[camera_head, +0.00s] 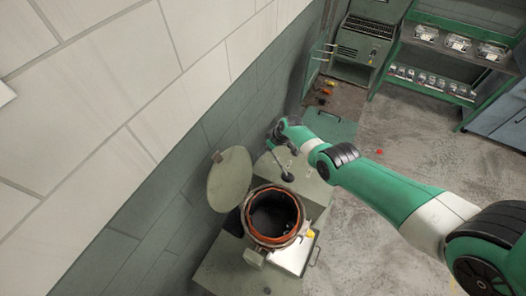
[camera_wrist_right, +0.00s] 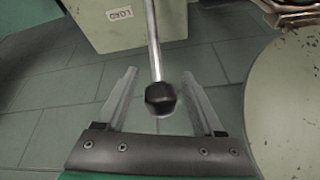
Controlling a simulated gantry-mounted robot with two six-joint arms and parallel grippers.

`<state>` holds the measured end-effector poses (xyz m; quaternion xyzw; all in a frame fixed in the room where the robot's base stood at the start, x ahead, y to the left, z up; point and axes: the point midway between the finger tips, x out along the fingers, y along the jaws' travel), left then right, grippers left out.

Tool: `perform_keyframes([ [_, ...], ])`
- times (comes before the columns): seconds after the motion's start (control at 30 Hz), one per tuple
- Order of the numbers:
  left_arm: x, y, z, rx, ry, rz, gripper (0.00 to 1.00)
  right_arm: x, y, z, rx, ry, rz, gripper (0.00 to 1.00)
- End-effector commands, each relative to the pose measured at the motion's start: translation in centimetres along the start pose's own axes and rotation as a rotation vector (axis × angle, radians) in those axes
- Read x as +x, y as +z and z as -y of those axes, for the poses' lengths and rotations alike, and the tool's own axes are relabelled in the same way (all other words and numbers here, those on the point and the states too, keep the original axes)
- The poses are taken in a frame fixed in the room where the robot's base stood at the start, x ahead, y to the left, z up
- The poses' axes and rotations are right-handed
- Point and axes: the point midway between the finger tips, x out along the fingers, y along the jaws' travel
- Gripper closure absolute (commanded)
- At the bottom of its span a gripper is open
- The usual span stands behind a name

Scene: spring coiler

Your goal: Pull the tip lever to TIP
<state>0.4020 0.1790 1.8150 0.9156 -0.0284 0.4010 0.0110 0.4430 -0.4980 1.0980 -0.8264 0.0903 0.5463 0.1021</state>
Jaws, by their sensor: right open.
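The tip lever is a thin metal rod with a black knob (camera_wrist_right: 160,99). In the right wrist view its knob is between the two spread fingers of my right gripper (camera_wrist_right: 157,100), with gaps on both sides. The gripper is open and holds nothing. In the head view the lever's black knob (camera_head: 288,177) shows beside the machine's round drum (camera_head: 272,214), below the end of my right arm (camera_head: 281,135). A plate marked LOAD (camera_wrist_right: 120,15) stands behind the lever in the wrist view. No TIP mark is readable. My left gripper is not in view.
A round lid (camera_head: 230,178) stands open beside the drum, close to the wall. A grey cabinet (camera_head: 362,45) and green shelves (camera_head: 430,88) with metal parts stand at the back. The floor (camera_head: 420,150) on the right is mostly clear.

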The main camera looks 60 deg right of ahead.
Motion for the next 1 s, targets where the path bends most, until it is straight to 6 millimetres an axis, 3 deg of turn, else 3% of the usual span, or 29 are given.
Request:
perform_keyframes([
  [0.1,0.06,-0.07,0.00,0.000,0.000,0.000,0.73,-0.07,-0.04,0.02,0.000,0.000,0.000,0.30],
  [0.5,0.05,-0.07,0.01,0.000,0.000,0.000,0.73,-0.06,-0.03,0.04,-0.001,0.000,0.000,1.00],
  [1.0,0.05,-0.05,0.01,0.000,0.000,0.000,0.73,-0.04,-0.02,0.04,-0.001,0.000,0.000,1.00],
])
